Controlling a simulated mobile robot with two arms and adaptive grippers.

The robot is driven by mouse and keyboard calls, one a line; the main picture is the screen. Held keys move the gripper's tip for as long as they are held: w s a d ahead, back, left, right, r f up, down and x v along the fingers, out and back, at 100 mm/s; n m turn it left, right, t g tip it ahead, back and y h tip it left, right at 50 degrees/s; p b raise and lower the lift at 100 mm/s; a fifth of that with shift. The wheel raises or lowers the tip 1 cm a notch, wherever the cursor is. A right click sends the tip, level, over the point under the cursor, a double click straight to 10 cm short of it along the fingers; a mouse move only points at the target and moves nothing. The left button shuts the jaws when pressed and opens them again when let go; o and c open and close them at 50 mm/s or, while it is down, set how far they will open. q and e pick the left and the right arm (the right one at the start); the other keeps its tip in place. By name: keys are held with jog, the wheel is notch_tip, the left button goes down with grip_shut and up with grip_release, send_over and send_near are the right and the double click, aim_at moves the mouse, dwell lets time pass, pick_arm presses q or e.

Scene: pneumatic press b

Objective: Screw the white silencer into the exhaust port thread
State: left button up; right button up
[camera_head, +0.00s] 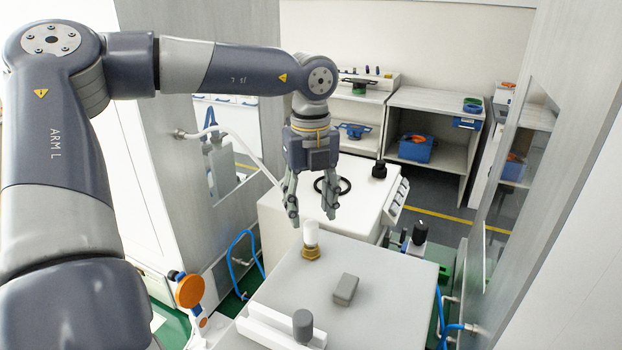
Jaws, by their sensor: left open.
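The white silencer (311,234) is a small white cylinder standing upright at the far edge of the light grey table top (390,262). A brass-coloured hex part (311,253) shows at its foot; I cannot tell whether it belongs to the silencer or to a seat below. My left gripper (311,213) points down with its fingers spread, just above and around the silencer's top in the picture. It holds nothing, and I cannot tell whether a finger touches. I cannot make out the exhaust port thread. My right gripper is out of view.
A grey block (345,289) lies on the table top, and a dark grey cylinder (303,325) stands by the white rail in front. A white machine with a black ring (332,186) stands behind. Grey panels (560,150) close off the right side. Blue hoses (236,262) run beside the table.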

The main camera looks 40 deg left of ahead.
aim_at(311, 223)
pick_arm(q)
jog(key=shift+f+p, duration=0.5)
jog(key=shift+f, duration=1.85)
grip_shut()
jog(key=m, duration=1.2)
jog(key=shift+c, duration=1.7)
grip_release()
